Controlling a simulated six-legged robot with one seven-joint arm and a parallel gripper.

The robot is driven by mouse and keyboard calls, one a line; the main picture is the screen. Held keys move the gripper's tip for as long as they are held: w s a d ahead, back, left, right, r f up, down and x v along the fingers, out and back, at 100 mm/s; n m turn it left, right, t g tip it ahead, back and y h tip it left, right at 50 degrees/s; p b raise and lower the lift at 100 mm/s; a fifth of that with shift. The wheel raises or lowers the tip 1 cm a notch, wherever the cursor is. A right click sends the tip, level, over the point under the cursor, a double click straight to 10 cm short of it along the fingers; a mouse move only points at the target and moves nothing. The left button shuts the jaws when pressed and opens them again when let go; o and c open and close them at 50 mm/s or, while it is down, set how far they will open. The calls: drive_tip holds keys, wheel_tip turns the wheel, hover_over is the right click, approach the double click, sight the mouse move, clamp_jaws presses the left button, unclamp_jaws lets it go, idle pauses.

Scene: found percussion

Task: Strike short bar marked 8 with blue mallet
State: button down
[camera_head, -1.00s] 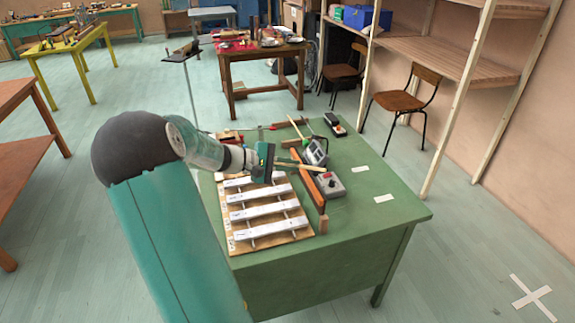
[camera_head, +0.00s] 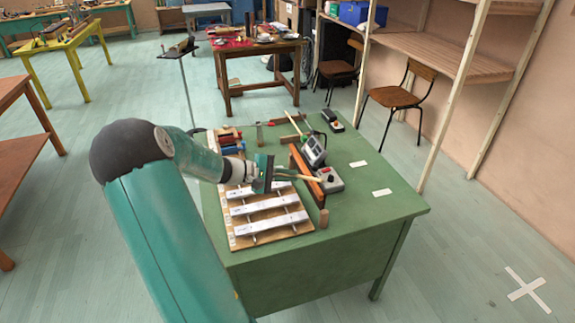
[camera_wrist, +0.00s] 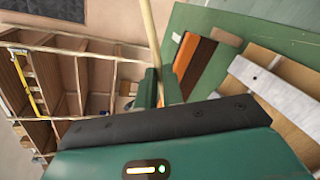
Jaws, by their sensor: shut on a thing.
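My gripper (camera_head: 268,176) is shut on a pale wooden mallet stick (camera_head: 299,178) above the far end of the bar board. In the wrist view the stick (camera_wrist: 150,35) runs up from between the green fingers (camera_wrist: 157,88). The mallet's blue head cannot be made out. Several pale metal bars (camera_head: 270,223) lie across a wooden board (camera_head: 236,241) on the green table. The far bars are partly hidden behind my gripper. The bars' marks are too small to read, so I cannot tell which one is 8. One bar end (camera_wrist: 275,88) shows in the wrist view.
An orange-brown wooden strip (camera_head: 306,172) stands right of the bars, beside a grey box with a red knob (camera_head: 330,181) and a grey meter (camera_head: 314,150). Red and blue items (camera_head: 230,141) lie beyond the bars. The green tabletop (camera_head: 372,222) is clear at the front right.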

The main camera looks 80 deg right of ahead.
wheel_tip(320, 180, down, 7)
wheel_tip(320, 180, up, 10)
drive_tip(key=shift+f, duration=0.2)
idle(0.5)
wheel_tip(320, 180, down, 6)
drive_tip(key=w+d+n+g, duration=0.2)
drive_tip(key=w+n, duration=0.1)
wheel_tip(320, 180, up, 6)
drive_tip(key=shift+s+m, duration=0.25)
drive_tip(key=shift+m, duration=0.05)
drive_tip(key=shift+s+a+r, duration=0.1)
